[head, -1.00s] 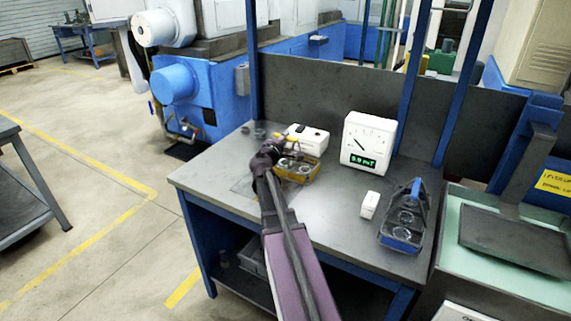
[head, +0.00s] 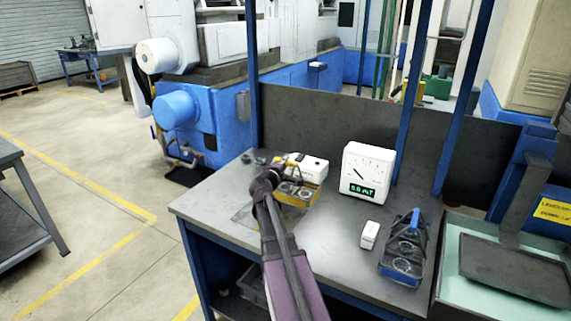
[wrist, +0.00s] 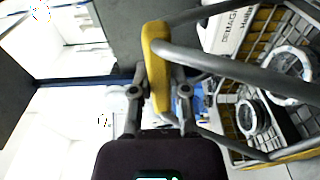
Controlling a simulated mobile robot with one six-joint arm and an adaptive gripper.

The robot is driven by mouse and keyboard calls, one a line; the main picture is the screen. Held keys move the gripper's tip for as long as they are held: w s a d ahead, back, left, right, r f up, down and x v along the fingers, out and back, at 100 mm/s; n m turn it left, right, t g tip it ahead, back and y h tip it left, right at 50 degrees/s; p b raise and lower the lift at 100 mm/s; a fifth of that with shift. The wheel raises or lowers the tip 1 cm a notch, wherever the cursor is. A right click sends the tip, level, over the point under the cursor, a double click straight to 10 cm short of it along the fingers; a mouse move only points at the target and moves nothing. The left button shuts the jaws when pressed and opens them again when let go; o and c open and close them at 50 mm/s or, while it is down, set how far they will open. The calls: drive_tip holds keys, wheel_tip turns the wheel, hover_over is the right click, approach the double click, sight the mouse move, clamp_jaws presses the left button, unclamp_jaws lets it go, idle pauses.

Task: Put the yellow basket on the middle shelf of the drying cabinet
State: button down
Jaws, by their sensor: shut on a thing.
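The yellow basket (head: 312,194) is over the left part of the grey workbench in the head view, with metal rings inside. In the wrist view the basket (wrist: 232,148) fills the right side, and at least two rings show in its wire tray. My gripper (wrist: 158,85) is shut on the yellow grip of the basket's handle. In the head view my arm covers the gripper's fingers and part of the basket. I cannot tell whether the basket's underside touches the bench. I do not make out the drying cabinet or its middle shelf.
A white box (head: 306,166) is right behind the basket. A white gauge with a dial and green display (head: 366,174) stands to its right. A small white block (head: 369,235) and a blue-handled basket with rings (head: 404,254) are on the bench's right. Blue posts (head: 253,75) rise from the bench.

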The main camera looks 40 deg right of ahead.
drive_tip(key=shift+r+p, duration=0.5)
drive_tip(key=shift+r, duration=0.15)
drive_tip(key=s+a+r+p, duration=0.1)
drive_tip(key=s+a, duration=0.7)
drive_tip(key=s, duration=0.5)
drive_tip(key=shift+s+r, duration=0.2)
drive_tip(key=shift+s, duration=0.1)
drive_tip(key=shift+a, duration=0.1)
drive_tip(key=shift+r+p, duration=0.15)
drive_tip(key=shift+p, duration=0.15)
drive_tip(key=shift+r+p, duration=2.6)
wheel_tip(320, 180, up, 17)
drive_tip(key=p, duration=1.7)
